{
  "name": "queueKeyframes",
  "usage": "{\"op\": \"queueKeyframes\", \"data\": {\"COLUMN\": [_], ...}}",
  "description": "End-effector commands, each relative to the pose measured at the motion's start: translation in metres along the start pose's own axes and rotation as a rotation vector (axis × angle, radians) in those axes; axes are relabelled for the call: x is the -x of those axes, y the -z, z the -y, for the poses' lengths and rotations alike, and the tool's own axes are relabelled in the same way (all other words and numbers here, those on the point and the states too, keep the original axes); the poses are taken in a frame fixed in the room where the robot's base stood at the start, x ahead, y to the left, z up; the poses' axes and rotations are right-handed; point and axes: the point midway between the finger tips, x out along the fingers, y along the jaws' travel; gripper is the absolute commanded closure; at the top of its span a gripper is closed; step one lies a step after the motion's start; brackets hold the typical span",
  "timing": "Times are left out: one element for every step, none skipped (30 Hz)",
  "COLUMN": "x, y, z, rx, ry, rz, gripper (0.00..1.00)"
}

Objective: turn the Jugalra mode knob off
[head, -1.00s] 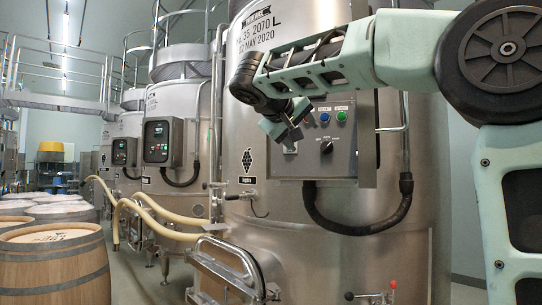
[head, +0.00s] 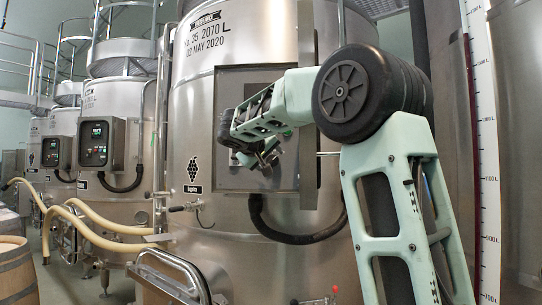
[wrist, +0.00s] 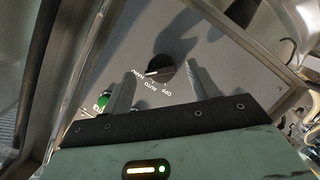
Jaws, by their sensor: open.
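The mode knob (wrist: 162,68) is a black round knob on a grey control panel (wrist: 215,50), seen in the wrist view. Its white mark points left, towards the leftmost of its labels; AUTO and OFF sit to the right of that label. My gripper (wrist: 161,74) is open, with one finger on each side of the knob and a gap to it. I cannot tell how far the fingertips are from the panel face. In the head view my gripper (head: 266,157) is in front of the panel (head: 230,180) and hides the knob.
A green button (wrist: 103,102) sits by the left finger. The panel is recessed in a frame on a steel vat (head: 200,120). A thick black hose (head: 295,238) loops below it. A second vat with a control box (head: 100,142) stands left.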

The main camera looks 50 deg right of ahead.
Motion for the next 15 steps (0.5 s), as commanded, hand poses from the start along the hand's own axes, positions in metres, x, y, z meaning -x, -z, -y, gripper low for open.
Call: {"op": "queueKeyframes", "data": {"x": [-0.006, -0.009, -0.013, -0.016, -0.018, -0.02, -0.021, -0.021, -0.022, -0.022, -0.022, -0.022, -0.022, -0.022, -0.022], "y": [0.001, 0.001, 0.001, 0.001, 0.001, 0.001, 0.0, 0.0, 0.0, 0.0, 0.0, 0.0, 0.0, 0.0, 0.0], "z": [-0.001, -0.001, -0.001, -0.001, -0.001, -0.001, 0.0, 0.0, 0.0, 0.0, 0.0, 0.0, 0.0, 0.0, 0.0], "rx": [0.002, 0.001, 0.0, 0.0, 0.001, 0.001, 0.001, 0.001, 0.001, 0.0, 0.0, 0.0, 0.0, 0.0, 0.0], "ry": [-0.001, -0.001, -0.001, -0.001, -0.001, -0.001, 0.0, 0.0, 0.0, 0.0, 0.0, 0.0, 0.0, 0.0, 0.0], "rz": [0.002, 0.001, 0.001, 0.001, 0.001, 0.0, 0.0, 0.0, -0.001, -0.001, -0.001, -0.001, -0.001, -0.001, -0.001], "gripper": [0.41, 0.41, 0.41, 0.41, 0.41, 0.41, 0.41, 0.41, 0.41, 0.41, 0.41, 0.41, 0.41, 0.41, 0.41]}}
